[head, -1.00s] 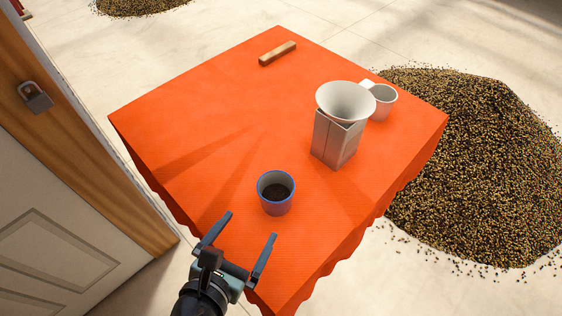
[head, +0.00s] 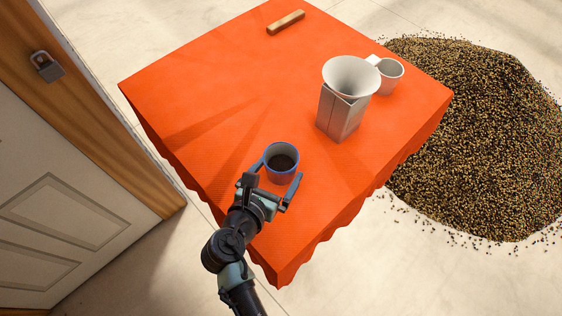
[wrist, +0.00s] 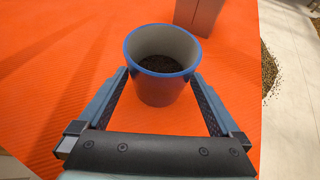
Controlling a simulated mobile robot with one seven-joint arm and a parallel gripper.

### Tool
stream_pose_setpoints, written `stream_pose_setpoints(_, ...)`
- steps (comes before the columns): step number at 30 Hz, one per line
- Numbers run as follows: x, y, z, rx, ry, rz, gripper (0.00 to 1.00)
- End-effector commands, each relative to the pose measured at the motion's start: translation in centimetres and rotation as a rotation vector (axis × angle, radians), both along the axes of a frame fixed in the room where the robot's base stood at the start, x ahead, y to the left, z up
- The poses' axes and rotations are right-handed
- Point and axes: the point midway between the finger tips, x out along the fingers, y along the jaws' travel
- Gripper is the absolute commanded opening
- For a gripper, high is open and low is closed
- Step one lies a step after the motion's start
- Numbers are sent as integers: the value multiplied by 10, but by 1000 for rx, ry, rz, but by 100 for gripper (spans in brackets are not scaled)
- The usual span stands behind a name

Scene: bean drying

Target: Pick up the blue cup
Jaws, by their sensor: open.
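The blue cup (head: 281,161) stands upright on the orange table, with a white inside and dark contents. In the wrist view the blue cup (wrist: 161,88) is at the top middle, between the far ends of the fingers. My gripper (head: 278,176) is open at the near side of the cup, one finger to its left and one to its right. In the wrist view my gripper (wrist: 160,90) has its fingertips alongside the cup's sides; I cannot tell whether they touch it.
The orange-covered table (head: 225,75) also holds a grey box (head: 339,114) with a white funnel (head: 351,77) on top, a white mug (head: 388,77) behind it and a wooden block (head: 286,22). A bean pile (head: 470,130) lies right of the table. A padlocked door (head: 50,200) stands left.

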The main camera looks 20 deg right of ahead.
Motion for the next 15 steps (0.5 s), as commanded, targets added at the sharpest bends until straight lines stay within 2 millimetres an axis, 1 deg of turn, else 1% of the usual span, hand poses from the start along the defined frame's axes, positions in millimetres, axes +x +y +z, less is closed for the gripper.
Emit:
stream_pose_setpoints(3,10,-10,-5,-1,1,-2,100)
stream_pose_setpoints(6,14,-15,-9,0,0,-1,100)
stream_pose_setpoints(14,15,-16,-11,1,-1,0,100)
stream_pose_setpoints(15,15,-16,-10,0,0,1,96)
